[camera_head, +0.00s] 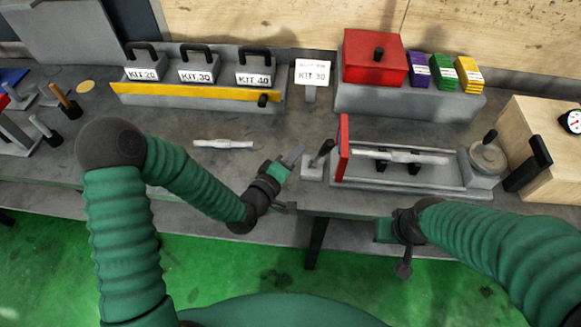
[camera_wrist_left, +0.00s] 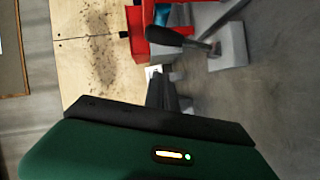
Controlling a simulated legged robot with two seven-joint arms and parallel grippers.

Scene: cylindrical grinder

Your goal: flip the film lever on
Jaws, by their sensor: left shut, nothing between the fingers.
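A small lever with a black handle (camera_head: 321,152) stands on a grey base (camera_head: 313,171) at the left end of the grinder (camera_head: 415,176), next to its red plate. The handle leans up and to the right in the head view. In the left wrist view the handle (camera_wrist_left: 178,38) and its base (camera_wrist_left: 228,45) show beyond the fingers, at the top. My left gripper (camera_head: 294,156) is shut and empty, just left of the lever, with a small gap apparent. My right gripper (camera_head: 404,268) hangs by the table's front edge; its fingers are too small to read.
A metal shaft (camera_head: 224,144) lies on the bench left of my left gripper. A rack (camera_head: 200,95) with several kit blocks, a KIT 30 sign (camera_head: 312,73) and a red box (camera_head: 374,60) stand behind. A wooden box (camera_head: 545,150) is at the right.

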